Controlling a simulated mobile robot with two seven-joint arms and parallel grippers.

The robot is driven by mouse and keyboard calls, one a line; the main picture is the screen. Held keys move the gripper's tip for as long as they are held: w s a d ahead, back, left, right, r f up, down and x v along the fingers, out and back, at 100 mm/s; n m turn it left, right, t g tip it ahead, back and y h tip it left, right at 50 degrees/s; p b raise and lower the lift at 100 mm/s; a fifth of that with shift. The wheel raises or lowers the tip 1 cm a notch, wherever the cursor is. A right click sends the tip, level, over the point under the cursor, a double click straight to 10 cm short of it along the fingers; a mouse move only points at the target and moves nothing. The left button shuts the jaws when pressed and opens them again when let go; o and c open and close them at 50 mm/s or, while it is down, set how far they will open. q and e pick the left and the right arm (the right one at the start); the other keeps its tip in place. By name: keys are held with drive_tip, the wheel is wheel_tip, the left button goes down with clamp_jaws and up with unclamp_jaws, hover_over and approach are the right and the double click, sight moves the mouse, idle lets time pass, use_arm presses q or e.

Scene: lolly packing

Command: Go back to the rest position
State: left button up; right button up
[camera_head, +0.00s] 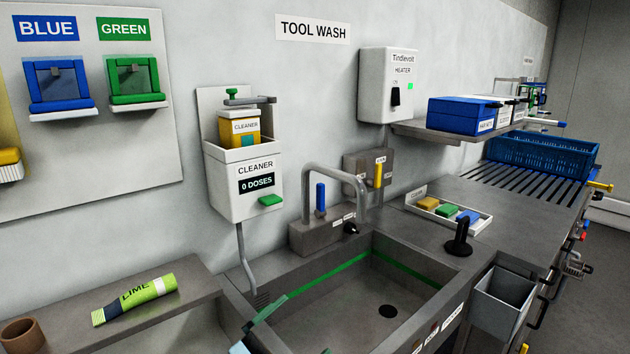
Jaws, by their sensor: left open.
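My left gripper (264,316) shows at the bottom edge, at the near left corner of the sink (296,331). Only a dark green finger and a pale blue part are in the picture; the rest is cut off. It is open, and I see nothing held in it. My right gripper is out of view.
A lime tube (135,297) lies on the left ledge near a brown cup (22,336). A tap (338,176) stands behind the sink. A cleaner dispenser (242,190) hangs on the wall. A tray (478,224) of coloured blocks and a grey bin (503,300) are right.

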use_arm(q)
drive_tip(key=s+a+f+n+y, duration=0.4)
drive_tip(key=s+f+n+y, duration=0.1)
drive_tip(key=f, duration=0.3)
drive_tip(key=s+a+f+n+y, duration=0.4)
drive_tip(key=s+a+f+n, duration=0.1)
drive_tip(key=f, duration=0.3)
drive_tip(key=s+a+f+n+y, duration=0.4)
drive_tip(key=s+f+n+y, duration=0.1)
drive_tip(key=f, duration=0.4)
drive_tip(key=s+a+f+n+g+y, duration=0.1)
drive_tip(key=s+a+f+g, duration=0.1)
drive_tip(key=s, duration=0.4)
drive_tip(key=s+a+f+g+y, duration=0.1)
drive_tip(key=s+a+f, duration=0.1)
drive_tip(key=s+f, duration=0.2)
drive_tip(key=shift+s+a+f+n+g, duration=0.25)
drive_tip(key=shift+s+n+g, duration=0.15)
drive_tip(key=shift+s, duration=0.75)
